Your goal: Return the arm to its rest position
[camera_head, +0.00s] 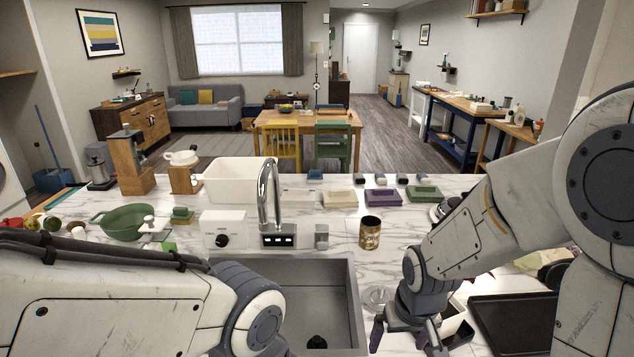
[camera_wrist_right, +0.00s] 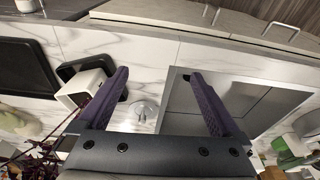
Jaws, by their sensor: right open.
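My right arm (camera_head: 470,235) reaches in from the right in the head view. It bends down over the marble counter just right of the sink. Its gripper (camera_head: 405,343) points down with its two dark fingers apart. My left arm (camera_head: 110,305) lies across the lower left of the head view, in front of the sink. Its gripper is out of the picture.
The grey sink (camera_head: 305,285) is left of my right gripper. A small clear glass (camera_head: 377,296) stands close to that gripper, a white open holder (camera_wrist_right: 85,88) beside it. A black tray (camera_head: 515,320) lies further right. A patterned can (camera_head: 370,233) stands behind the sink.

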